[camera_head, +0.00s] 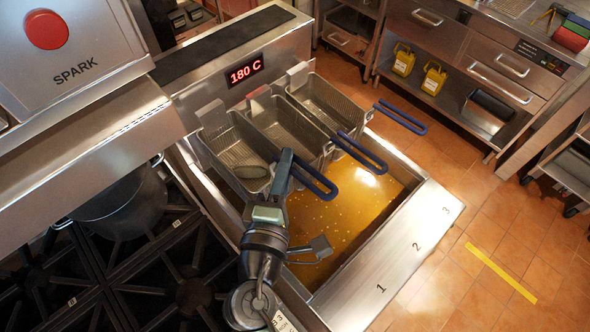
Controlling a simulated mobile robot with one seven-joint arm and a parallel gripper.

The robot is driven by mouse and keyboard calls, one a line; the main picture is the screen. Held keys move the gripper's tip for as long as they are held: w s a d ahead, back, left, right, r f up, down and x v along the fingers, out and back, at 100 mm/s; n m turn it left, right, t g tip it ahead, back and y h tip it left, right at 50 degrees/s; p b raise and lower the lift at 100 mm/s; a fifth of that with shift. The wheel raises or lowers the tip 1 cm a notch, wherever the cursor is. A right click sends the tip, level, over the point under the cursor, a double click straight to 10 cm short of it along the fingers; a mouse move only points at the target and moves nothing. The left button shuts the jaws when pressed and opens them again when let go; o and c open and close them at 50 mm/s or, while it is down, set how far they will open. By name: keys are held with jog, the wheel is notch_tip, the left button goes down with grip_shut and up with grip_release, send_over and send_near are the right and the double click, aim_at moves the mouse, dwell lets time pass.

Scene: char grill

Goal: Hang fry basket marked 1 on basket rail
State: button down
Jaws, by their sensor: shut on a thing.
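Three wire fry baskets stand side by side along the back of the fryer, each with a blue loop handle toward the front. The left basket (232,140), in line with the front-edge mark 1, is above the oil with its back tab near the rear wall. My gripper (287,163) is shut at the root of its blue handle (318,184); the fingertips are partly hidden by the hand. The basket rail (225,104) runs along the rear panel, mostly hidden behind the tabs. I cannot tell whether the left basket's tab rests on it.
The middle basket (285,125) and right basket (325,100) are close on the right. Golden oil (345,215) fills the vat below. The front rim (415,246) carries marks 1, 2 and 3. A burner range with a dark pot (120,205) is on the left.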

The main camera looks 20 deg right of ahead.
jog(key=shift+f+b, duration=1.55)
jog(key=shift+f, duration=0.15)
jog(key=c, duration=0.8)
grip_release()
jog(key=shift+b+v, duration=2.5)
jog(key=shift+v, duration=4.05)
jog(key=shift+f, duration=0.1)
